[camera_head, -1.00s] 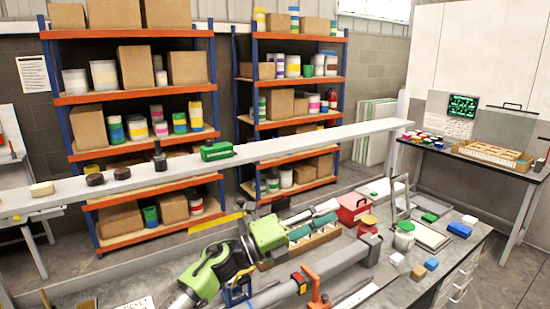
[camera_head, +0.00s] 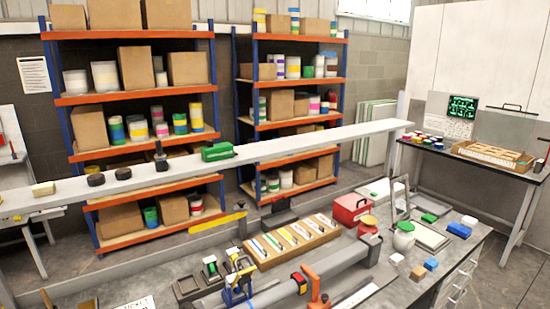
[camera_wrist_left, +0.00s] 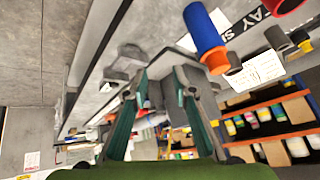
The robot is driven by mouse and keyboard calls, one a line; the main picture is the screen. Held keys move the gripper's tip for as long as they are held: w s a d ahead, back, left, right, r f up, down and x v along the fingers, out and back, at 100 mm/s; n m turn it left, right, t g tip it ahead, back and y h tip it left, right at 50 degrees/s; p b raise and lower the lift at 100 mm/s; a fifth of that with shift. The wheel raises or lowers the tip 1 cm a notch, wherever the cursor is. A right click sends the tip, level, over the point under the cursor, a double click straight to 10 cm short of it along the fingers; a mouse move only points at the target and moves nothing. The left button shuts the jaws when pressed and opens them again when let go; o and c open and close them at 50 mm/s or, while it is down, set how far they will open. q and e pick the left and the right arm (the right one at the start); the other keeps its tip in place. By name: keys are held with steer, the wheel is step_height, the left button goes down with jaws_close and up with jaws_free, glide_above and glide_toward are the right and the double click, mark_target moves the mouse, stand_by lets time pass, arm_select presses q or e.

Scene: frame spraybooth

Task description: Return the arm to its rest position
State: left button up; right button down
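No arm of mine shows in the head view now. In the left wrist view, my left gripper (camera_wrist_left: 160,72) has its two teal fingers apart, with nothing held between them. Shelves and a workbench show past the fingers, blurred and tilted. A blue and orange cylinder (camera_wrist_left: 206,38) shows close by, above the right finger; I cannot tell whether it touches anything of mine. My right gripper is in neither view.
The wooden tray (camera_head: 258,262) of coloured pens or tools lies uncovered on the bench. A long pale rail (camera_head: 300,147) spans behind the bench.

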arm_select(q)
steer(key=s+a+f+n+g, duration=0.15)
steer(key=s+g, duration=0.25)
steer(key=s, duration=0.8)
step_height(320, 180, down, 33)
steer(key=s+g+b, duration=0.1)
steer(key=s+b, duration=0.1)
steer(key=b, duration=0.5)
steer(key=s+a+f+b, duration=0.1)
steer(key=s+f+b, duration=0.1)
steer(key=s+f, duration=0.6)
steer(key=s+a+f+g+b, duration=0.1)
steer(key=s+f+b, duration=0.2)
steer(key=s+f, duration=0.6)
step_height(320, 180, down, 5)
steer(key=shift+s+a+r+m, duration=0.1)
steer(key=shift+s+a+m, duration=0.1)
steer(key=shift+a+m, duration=0.2)
